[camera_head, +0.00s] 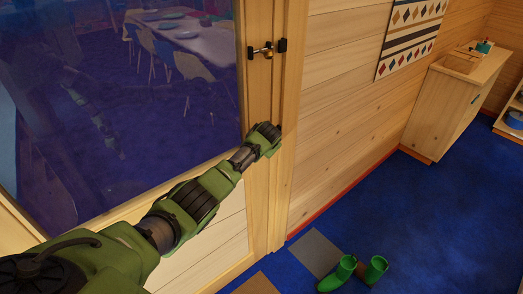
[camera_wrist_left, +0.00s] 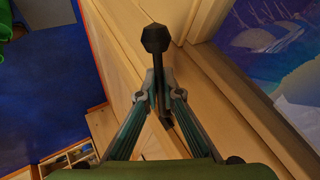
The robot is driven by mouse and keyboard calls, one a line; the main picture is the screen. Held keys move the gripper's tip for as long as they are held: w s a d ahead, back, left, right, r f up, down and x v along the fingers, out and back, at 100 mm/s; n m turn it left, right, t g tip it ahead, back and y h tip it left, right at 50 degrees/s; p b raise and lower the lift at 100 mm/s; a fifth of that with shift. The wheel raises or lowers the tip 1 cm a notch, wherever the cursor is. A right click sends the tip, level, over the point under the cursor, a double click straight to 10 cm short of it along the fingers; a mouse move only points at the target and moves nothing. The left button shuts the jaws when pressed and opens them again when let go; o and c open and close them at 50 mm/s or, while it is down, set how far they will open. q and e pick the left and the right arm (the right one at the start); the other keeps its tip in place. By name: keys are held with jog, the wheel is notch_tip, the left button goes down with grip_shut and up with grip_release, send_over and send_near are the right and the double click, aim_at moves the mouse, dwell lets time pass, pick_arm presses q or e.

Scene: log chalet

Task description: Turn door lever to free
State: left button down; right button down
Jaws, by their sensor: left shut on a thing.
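The door (camera_head: 258,180) is a light wooden frame with a large glass pane, at the left of the head view. In the left wrist view, a black door lever (camera_wrist_left: 154,45) with a faceted knob end stands out along the wooden door edge. My left gripper (camera_wrist_left: 160,97) has its two fingers on either side of the lever's shaft and is shut on it. In the head view, my left gripper (camera_head: 268,137) reaches the door's edge and hides the lever. My right gripper is in neither view.
A black and brass latch (camera_head: 266,51) sits higher on the door edge. A wooden cabinet (camera_head: 445,105) stands against the right wall. The blue floor between is clear.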

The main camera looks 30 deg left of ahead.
pick_arm(q)
jog(key=g+b, duration=0.1)
jog(key=b, duration=0.1)
jog(key=shift+s+a+r+m+g+y+b, duration=0.15)
jog(key=shift+r+m+g+y+b, duration=0.15)
jog(key=shift+g+b, duration=0.1)
jog(key=shift+s+r+g+b, duration=0.1)
jog(key=shift+r+g+b, duration=0.4)
jog(key=shift+b, duration=0.75)
jog(key=shift+m+y, duration=0.3)
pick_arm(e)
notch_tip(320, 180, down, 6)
pick_arm(q)
jog(key=shift+r, duration=0.1)
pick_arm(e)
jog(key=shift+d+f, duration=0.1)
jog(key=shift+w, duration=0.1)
